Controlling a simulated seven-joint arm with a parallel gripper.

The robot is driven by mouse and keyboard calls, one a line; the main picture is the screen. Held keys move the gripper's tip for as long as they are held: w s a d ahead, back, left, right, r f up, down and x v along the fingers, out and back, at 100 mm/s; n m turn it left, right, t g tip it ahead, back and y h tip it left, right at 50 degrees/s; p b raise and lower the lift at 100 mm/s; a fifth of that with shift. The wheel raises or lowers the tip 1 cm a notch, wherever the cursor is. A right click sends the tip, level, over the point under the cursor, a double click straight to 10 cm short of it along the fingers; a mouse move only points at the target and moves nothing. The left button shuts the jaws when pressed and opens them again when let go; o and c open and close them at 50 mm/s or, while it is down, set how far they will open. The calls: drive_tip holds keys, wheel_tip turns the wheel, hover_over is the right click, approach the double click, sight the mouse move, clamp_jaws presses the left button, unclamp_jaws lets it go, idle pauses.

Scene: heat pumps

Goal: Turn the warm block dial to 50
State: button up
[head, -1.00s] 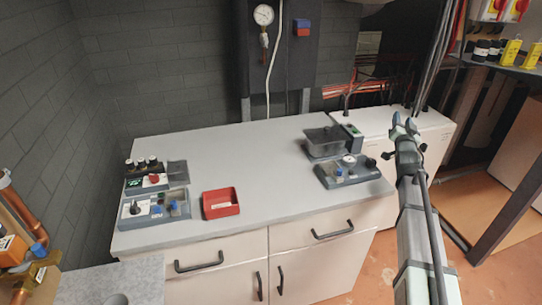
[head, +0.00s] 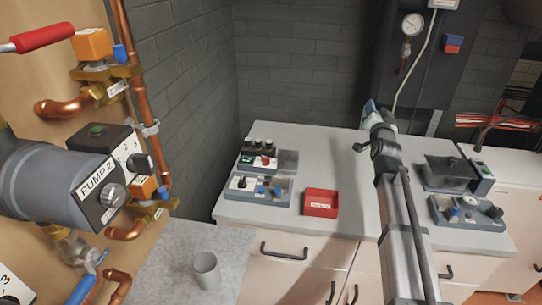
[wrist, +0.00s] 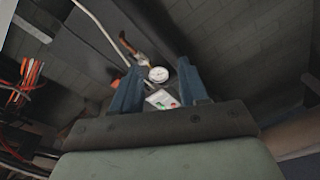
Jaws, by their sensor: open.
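My gripper (head: 371,110) is raised over the back of the bench, open and empty. Its two blue fingers show apart in the wrist view (wrist: 158,88), with a wall gauge seen between them. At the left of the bench is a device with black-capped vials, a red knob (head: 266,161) and a green display. In front of it is a grey unit with a black knob (head: 241,182) and blue parts. At the right, a grey unit (head: 467,213) carries a pale round dial. No label or scale is readable, so I cannot tell which is the warm block.
A red tray (head: 321,203) sits on the bench (head: 340,160), with clear bench around it. A lidded grey bath (head: 448,174) stands at the back right. Pump 2 (head: 75,180) and copper pipes are close at left. A grey cup (head: 206,270) stands on the near counter.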

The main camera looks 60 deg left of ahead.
drive_tip(key=s+a+n+g+y, duration=0.2)
drive_tip(key=s+a+n+g, duration=0.15)
drive_tip(key=s+a, duration=0.95)
drive_tip(key=n+g+h, duration=1)
drive_tip(key=n+h, duration=0.4)
drive_tip(key=h, duration=0.2)
hover_over(265, 157)
wheel_tip(265, 157, down, 5)
wheel_tip(265, 157, down, 13)
drive_tip(key=shift+d+f, duration=0.15)
drive_tip(key=shift+c, duration=0.2)
clamp_jaws()
